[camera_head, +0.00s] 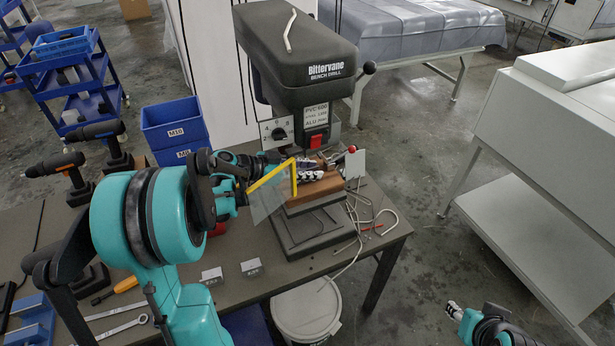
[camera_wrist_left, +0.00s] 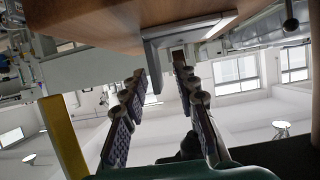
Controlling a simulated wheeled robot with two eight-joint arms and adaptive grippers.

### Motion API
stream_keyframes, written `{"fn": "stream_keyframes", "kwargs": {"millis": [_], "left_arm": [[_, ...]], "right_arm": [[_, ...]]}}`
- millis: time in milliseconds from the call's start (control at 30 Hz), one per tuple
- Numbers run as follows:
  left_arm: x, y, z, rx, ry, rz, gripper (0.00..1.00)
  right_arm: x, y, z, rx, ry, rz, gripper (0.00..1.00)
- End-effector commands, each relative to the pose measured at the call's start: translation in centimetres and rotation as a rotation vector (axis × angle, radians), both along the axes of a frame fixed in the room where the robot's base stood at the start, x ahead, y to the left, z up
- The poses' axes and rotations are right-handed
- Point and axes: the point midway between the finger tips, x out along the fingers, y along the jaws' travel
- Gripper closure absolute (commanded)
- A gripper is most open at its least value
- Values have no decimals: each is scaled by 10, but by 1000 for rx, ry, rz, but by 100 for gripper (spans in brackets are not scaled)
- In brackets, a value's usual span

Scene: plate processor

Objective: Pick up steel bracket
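The steel bracket (camera_wrist_left: 185,30) is a grey metal piece by the brown wooden block (camera_wrist_left: 85,25) in the left wrist view. One grey flange of it reaches between my left fingertips. My left gripper (camera_head: 309,172) is at the wooden block (camera_head: 311,192) under the drill head. In the wrist view its two fingers (camera_wrist_left: 160,72) are apart, with background showing between them. Contact with the bracket is not clear. In the head view the fingers and drill parts cover the bracket. My right gripper (camera_head: 453,309) is low at the right, away from the bench; its opening is too small to judge.
The bench drill (camera_head: 297,55) stands over the block. A yellow-framed clear guard (camera_head: 266,201) is close to my left gripper. A bucket (camera_head: 306,311) stands below.

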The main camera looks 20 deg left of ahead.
Motion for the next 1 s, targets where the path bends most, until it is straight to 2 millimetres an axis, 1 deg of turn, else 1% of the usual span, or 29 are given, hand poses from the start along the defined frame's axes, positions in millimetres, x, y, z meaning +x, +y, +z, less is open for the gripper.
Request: {"fn": "stream_keyframes", "kwargs": {"millis": [133, 233, 267, 667, 767, 867, 1000], "left_arm": [[0, 0, 1, 0, 0, 0, 71], [0, 0, 1, 0, 0, 0, 97], [0, 0, 1, 0, 0, 0, 100], [0, 0, 2, 0, 0, 0, 100], [0, 0, 7, 0, 0, 0, 100], [0, 0, 18, -1, -1, 0, 100], [-16, 16, 18, 0, 0, 4, 100]], "right_arm": [[0, 0, 1, 0, 0, 0, 60], [0, 0, 1, 0, 0, 0, 60], [0, 0, 1, 0, 0, 0, 60], [0, 0, 1, 0, 0, 0, 60], [0, 0, 5, 0, 0, 0, 60], [0, 0, 11, 0, 0, 0, 60], [0, 0, 16, 0, 0, 0, 60]]}}
